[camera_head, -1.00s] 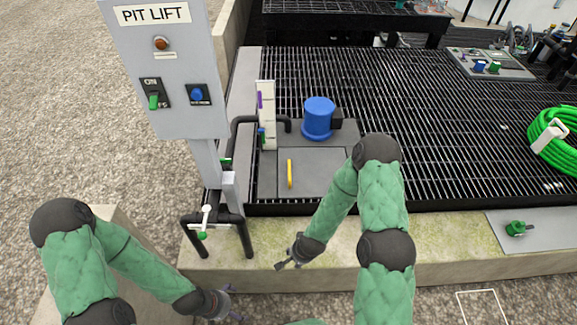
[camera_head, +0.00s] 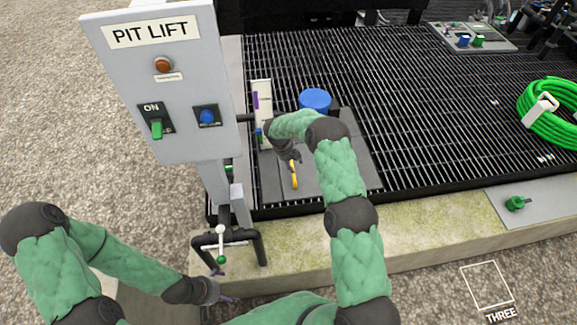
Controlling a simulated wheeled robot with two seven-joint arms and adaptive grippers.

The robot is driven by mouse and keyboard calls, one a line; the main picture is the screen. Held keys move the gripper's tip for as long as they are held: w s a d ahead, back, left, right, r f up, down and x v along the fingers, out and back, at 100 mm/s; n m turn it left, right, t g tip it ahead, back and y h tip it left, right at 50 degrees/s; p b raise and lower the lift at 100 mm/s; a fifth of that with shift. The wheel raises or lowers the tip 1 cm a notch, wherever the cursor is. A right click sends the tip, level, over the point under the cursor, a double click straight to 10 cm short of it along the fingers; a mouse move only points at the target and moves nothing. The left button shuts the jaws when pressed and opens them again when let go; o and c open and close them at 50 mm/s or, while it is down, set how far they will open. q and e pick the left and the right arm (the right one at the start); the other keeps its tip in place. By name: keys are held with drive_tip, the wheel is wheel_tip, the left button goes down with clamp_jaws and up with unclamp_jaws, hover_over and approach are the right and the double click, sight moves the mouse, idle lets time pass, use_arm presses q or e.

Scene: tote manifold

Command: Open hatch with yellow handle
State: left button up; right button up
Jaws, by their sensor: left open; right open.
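The yellow handle (camera_head: 294,179) stands on a flat grey hatch (camera_head: 325,177) set into the black grating. The hatch looks closed. My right gripper (camera_head: 294,159) is at the top end of the yellow handle, its fingers open and pointing down. I cannot tell whether the fingers touch the handle or lie around it. My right forearm covers part of the hatch's far side. My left gripper (camera_head: 218,297) is open and empty, low over the gravel in front of the concrete curb, away from the hatch.
A blue motor (camera_head: 315,100) stands behind the hatch, partly hidden by my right arm. The grey PIT LIFT panel (camera_head: 165,85) rises at the left, with black pipes and a white-handled valve (camera_head: 220,240) below. A green hose (camera_head: 550,115) lies at the right. The middle grating is clear.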

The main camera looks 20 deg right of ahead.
drive_tip(key=w+a+r+m+y, duration=0.1)
drive_tip(key=w+a+m, duration=0.1)
use_arm(q)
drive_tip(key=f+b, duration=0.2)
drive_tip(key=w+f+b, duration=0.1)
drive_tip(key=b, duration=0.1)
drive_tip(key=shift+f, duration=0.4)
use_arm(e)
hover_over(291, 180)
drive_tip(key=x, duration=0.3)
drive_tip(key=a+x, duration=0.1)
drive_tip(key=x, duration=0.2)
drive_tip(key=a+x, duration=0.1)
drive_tip(key=x, duration=0.3)
drive_tip(key=shift+w+f, duration=0.15)
drive_tip(key=shift+w, duration=0.05)
drive_tip(key=shift+c, duration=0.3)
clamp_jaws()
